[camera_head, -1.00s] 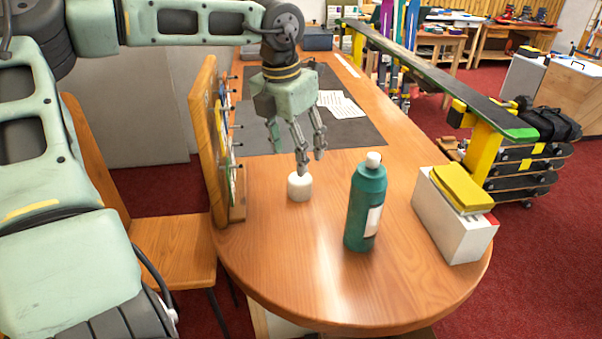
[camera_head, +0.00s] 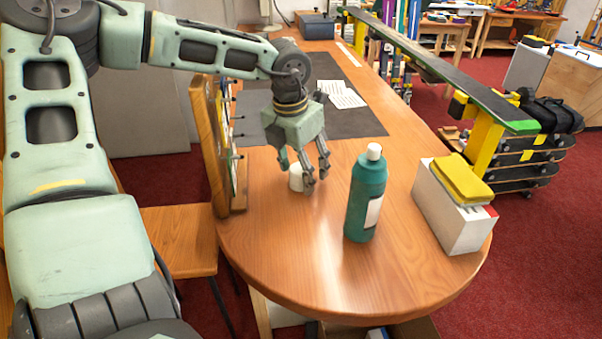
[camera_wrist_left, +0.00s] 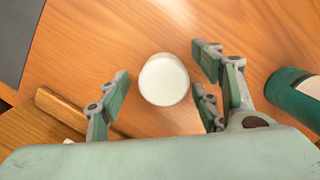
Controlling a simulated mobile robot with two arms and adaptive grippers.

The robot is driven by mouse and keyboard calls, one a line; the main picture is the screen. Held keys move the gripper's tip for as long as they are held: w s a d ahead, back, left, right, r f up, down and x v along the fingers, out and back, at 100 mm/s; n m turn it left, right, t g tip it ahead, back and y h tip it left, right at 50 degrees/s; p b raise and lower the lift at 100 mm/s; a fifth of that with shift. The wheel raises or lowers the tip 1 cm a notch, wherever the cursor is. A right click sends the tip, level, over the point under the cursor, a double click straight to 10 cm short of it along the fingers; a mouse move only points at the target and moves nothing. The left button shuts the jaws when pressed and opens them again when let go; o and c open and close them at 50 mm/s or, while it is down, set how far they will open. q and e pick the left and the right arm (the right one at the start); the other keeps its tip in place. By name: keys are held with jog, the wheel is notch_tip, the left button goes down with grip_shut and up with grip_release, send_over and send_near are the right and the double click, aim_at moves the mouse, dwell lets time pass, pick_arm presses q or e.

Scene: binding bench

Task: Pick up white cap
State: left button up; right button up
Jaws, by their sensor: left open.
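The white cap (camera_head: 297,178) stands on the wooden table, left of the green bottle. In the left wrist view the cap (camera_wrist_left: 163,80) shows from above as a round white disc, between the spread fingers and a little ahead of them. My left gripper (camera_head: 304,176) is open, fingers pointing down around the cap, and partly hides it in the head view. In the wrist view the open fingers (camera_wrist_left: 163,96) show clear gaps to the cap on both sides. My right gripper is not in view.
A green bottle (camera_head: 366,195) with a white top stands right of the gripper. A white box (camera_head: 450,215) with yellow cloth (camera_head: 461,180) stands further right. A wooden board rack (camera_head: 207,140) stands on the left table edge. The front of the table is clear.

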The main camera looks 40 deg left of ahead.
pick_arm(q)
jog(key=c, duration=0.8)
